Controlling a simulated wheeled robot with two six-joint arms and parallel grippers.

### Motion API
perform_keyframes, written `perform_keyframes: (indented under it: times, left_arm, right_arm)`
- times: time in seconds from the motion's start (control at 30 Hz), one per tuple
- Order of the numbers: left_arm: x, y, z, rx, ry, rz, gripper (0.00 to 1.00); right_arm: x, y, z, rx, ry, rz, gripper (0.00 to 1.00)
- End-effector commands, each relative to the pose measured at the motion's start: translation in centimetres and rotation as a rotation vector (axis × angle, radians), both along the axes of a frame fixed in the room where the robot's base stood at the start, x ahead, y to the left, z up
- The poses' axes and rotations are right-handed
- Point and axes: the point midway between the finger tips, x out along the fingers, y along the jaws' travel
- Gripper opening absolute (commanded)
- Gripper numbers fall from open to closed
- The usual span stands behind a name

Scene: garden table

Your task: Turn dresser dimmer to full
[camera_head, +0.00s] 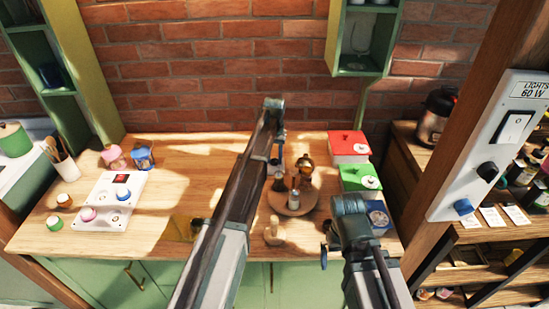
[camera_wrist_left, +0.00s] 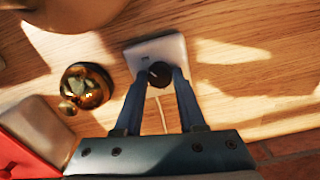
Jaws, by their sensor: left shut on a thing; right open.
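The dimmer is a small pale box (camera_wrist_left: 140,50) with a black knob (camera_wrist_left: 159,74), lying on the wooden top in the left wrist view. A thin cord runs from it. My left gripper (camera_wrist_left: 160,78) is shut on the knob, one finger on each side. In the head view my left gripper (camera_head: 279,156) points down at the back of the wooden top (camera_head: 190,160), and I cannot make out the dimmer behind my arm. My right gripper (camera_head: 336,240) is open and apart from the dimmer, over the front right of the top.
A round wooden tray (camera_head: 292,210) with bottles, an amber round object (camera_head: 305,162), a red box (camera_head: 348,143) and a green box (camera_head: 360,177) stand nearby. A white knob panel (camera_head: 103,208) lies left. A lights panel (camera_head: 482,165) is on the post at right.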

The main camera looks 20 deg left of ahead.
Motion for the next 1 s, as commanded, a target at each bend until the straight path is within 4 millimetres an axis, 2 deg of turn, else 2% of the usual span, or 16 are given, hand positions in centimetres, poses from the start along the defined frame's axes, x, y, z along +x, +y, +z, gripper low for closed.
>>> perform_keyframes:
  times: [0.43,0.47,0.6,1.0]
  left_arm:
    - [0.02,0.01,0.00,0.000,0.000,-0.009,0.00]
    - [0.02,0.01,0.00,0.000,0.000,-0.008,0.43]
    - [0.01,0.01,0.00,0.000,0.000,-0.008,0.68]
    - [0.00,0.00,0.25,0.000,0.000,-0.008,0.69]
  right_arm:
    - [0.00,0.00,0.00,0.000,0.000,0.000,1.00]
    - [0.00,0.00,0.00,0.000,0.000,0.000,1.00]
    - [0.00,0.00,0.00,0.000,0.000,0.000,1.00]
    - [0.00,0.01,0.25,0.000,0.000,0.000,1.00]
